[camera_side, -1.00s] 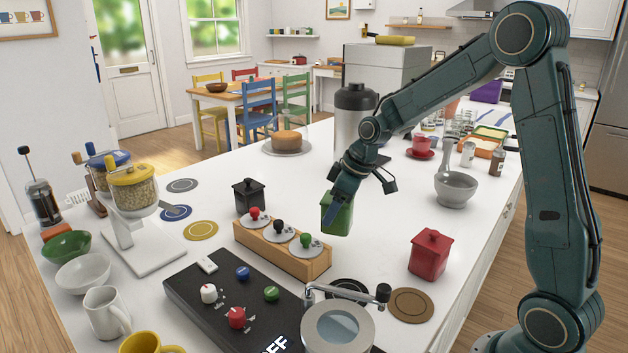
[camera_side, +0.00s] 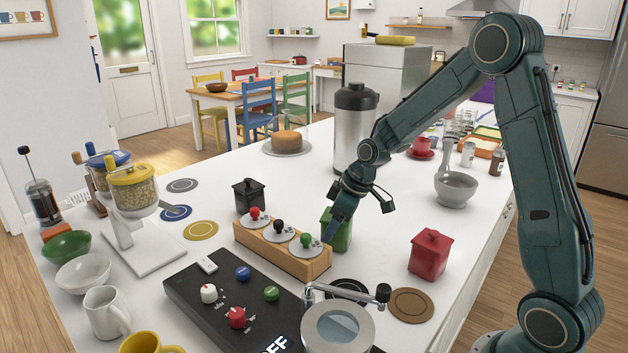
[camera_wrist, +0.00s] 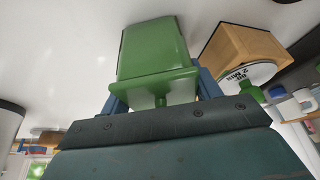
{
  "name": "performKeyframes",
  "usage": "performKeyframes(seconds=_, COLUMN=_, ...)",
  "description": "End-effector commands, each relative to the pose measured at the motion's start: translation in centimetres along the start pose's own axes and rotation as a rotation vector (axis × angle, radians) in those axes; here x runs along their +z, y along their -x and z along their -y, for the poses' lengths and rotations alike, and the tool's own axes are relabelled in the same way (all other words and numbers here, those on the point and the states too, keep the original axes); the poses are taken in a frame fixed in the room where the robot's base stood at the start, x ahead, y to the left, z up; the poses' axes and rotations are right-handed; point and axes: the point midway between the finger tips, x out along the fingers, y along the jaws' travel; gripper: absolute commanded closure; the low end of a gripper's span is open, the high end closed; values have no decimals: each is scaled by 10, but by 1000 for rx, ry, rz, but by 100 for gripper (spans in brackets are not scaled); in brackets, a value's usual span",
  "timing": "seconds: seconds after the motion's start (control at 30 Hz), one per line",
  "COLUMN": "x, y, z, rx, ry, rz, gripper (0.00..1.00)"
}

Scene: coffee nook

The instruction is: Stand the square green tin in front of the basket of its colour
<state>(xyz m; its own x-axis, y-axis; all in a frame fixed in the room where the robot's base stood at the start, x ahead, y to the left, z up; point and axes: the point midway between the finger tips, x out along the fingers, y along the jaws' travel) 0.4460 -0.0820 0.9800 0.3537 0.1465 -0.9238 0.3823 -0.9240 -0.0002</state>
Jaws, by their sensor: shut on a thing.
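The square green tin (camera_side: 343,236) is held upright in my gripper (camera_side: 335,226), beside the right end of the wooden block and behind the green-knobbed piece. It is at or just above the counter; I cannot tell if it touches. In the wrist view the green tin (camera_wrist: 153,48) sits between the two blue fingers. The wooden block (camera_side: 268,255) carries three round metal pieces, with a red knob (camera_side: 254,212), a black knob (camera_side: 279,226) and a green knob (camera_side: 306,240). In the wrist view the block (camera_wrist: 243,47) is close to the tin's right.
A black tin (camera_side: 248,195) stands behind the block's left end. A red tin (camera_side: 429,256) stands to the right, with a brown round mat (camera_side: 411,305) in front. A steel flask (camera_side: 352,135) is behind my gripper. The dark control panel (camera_side: 240,300) lies in front of the block.

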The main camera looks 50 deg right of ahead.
Motion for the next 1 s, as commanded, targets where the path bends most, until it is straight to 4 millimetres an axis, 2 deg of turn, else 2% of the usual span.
performKeyframes(seconds=0.03, x=0, y=0, z=0, rx=0, ry=0, rz=0, gripper=32)
performKeyframes(seconds=0.1, x=0, y=0, z=0, rx=0, ry=0, rz=0, gripper=18)
performKeyframes(seconds=0.13, x=0, y=0, z=0, rx=0, ry=0, rz=0, gripper=16)
performKeyframes(seconds=0.47, x=0, y=1, z=0, rx=0, ry=0, rz=0, gripper=16)
performKeyframes(seconds=0.67, x=-2, y=9, z=0, rx=1, ry=0, rz=-2, gripper=16)
performKeyframes(seconds=0.87, x=-1, y=30, z=-1, rx=3, ry=-1, rz=-2, gripper=16)
performKeyframes(seconds=1.0, x=-2, y=50, z=-1, rx=3, ry=0, rz=-3, gripper=16)
